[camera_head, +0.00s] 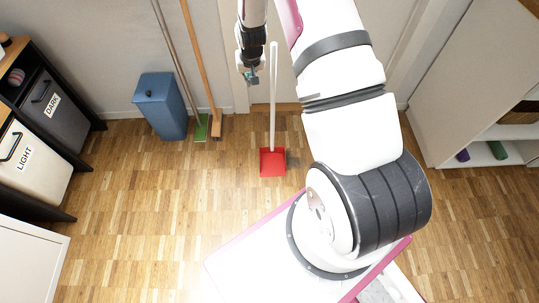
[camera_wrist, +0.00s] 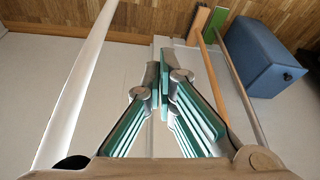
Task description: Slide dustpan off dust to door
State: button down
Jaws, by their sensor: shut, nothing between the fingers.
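The dustpan has a red pan (camera_head: 272,162) on the wood floor and a long, upright white handle (camera_head: 273,95). A darker patch (camera_head: 291,158) shows on the floor at the pan's right edge; I cannot tell whether it is dust or shadow. My gripper (camera_head: 252,78) is just left of the handle's upper part, shut and empty. In the wrist view my gripper (camera_wrist: 164,75) has its teal-padded fingers together, and the white pole at the left (camera_wrist: 75,90), apparently the dustpan handle, is apart from them. The door (camera_head: 285,75) is behind the dustpan, partly hidden by my arm.
A blue bin (camera_head: 160,105) stands by the wall at left. A green-headed broom (camera_head: 201,128) and a wooden-handled broom (camera_head: 203,65) lean beside it. Laundry drawers (camera_head: 50,105) are at far left, a white shelf (camera_head: 465,110) at right. Floor left of the pan is clear.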

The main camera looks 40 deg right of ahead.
notch_tip(320, 180, down, 23)
jog(key=s+d+m+b, duration=0.1)
jog(key=s+d+b, duration=0.2)
jog(key=b, duration=0.3)
jog(key=g+b, duration=0.1)
jog(key=b, duration=0.5)
send_near(274, 165)
jog(key=shift+m, duration=0.4)
jog(key=b+x, duration=0.5)
jog(key=shift+w+a+f, duration=0.1)
jog(key=shift+f, duration=0.1)
jog(key=shift+w+d+r+b, duration=0.1)
jog(key=shift+w+d+b, duration=0.3)
jog(key=shift+w, duration=0.2)
jog(key=shift+w+d+r+b, duration=0.15)
jog(key=shift+w+d+b, duration=0.2)
jog(key=shift+w, duration=0.2)
jog(key=shift+w+d+r+b, duration=0.1)
jog(key=shift+w+d+b, duration=0.2)
jog(key=shift+w, duration=0.25)
